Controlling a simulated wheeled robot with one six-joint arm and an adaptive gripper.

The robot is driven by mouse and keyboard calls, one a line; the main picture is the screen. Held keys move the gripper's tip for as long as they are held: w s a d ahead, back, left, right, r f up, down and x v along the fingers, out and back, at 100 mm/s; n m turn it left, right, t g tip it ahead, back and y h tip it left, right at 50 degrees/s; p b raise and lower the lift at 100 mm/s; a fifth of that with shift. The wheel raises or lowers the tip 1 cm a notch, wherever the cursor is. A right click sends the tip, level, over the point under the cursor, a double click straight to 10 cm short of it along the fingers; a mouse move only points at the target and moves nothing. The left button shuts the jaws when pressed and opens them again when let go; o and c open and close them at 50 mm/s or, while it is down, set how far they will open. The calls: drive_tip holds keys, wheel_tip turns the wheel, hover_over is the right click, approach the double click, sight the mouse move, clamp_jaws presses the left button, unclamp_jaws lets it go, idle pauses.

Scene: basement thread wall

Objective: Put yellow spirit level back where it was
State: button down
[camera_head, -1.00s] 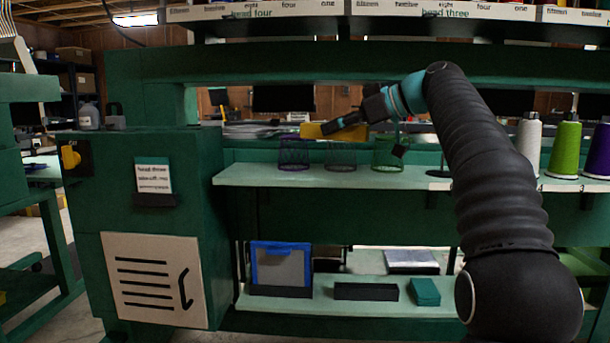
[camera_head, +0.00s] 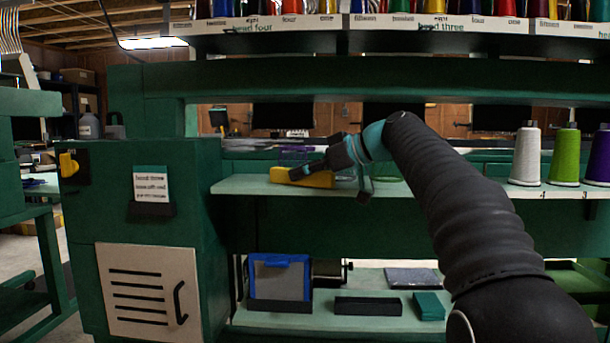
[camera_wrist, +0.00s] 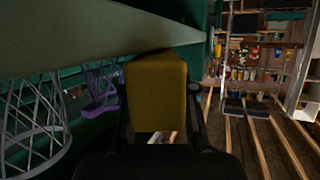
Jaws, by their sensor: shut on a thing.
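The yellow spirit level (camera_head: 316,179) is in my gripper (camera_head: 300,174), at the front edge of the green shelf (camera_head: 240,186). In the wrist view the level (camera_wrist: 158,88) fills the space between the two dark fingers, and its far end lies close to the pale shelf edge (camera_wrist: 90,35). I cannot tell whether the level touches the shelf. My gripper is shut on it. The arm and gripper partly hide the wire baskets behind.
A purple wire basket (camera_head: 293,155) stands behind the level; it also shows in the wrist view (camera_wrist: 100,92) beside a grey wire basket (camera_wrist: 35,125). White (camera_head: 527,155) and green (camera_head: 565,155) thread cones stand at right. A lower shelf holds a blue-framed bin (camera_head: 280,278).

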drive_tip(key=shift+f, duration=0.1)
drive_tip(key=shift+f, duration=0.15)
drive_tip(key=c, duration=0.9)
unclamp_jaws()
drive_tip(key=shift+c, duration=0.2)
drive_tip(key=shift+r, duration=0.35)
drive_tip(key=v, duration=1.2)
drive_tip(key=shift+f+p, duration=0.15)
drive_tip(key=shift+p, duration=0.2)
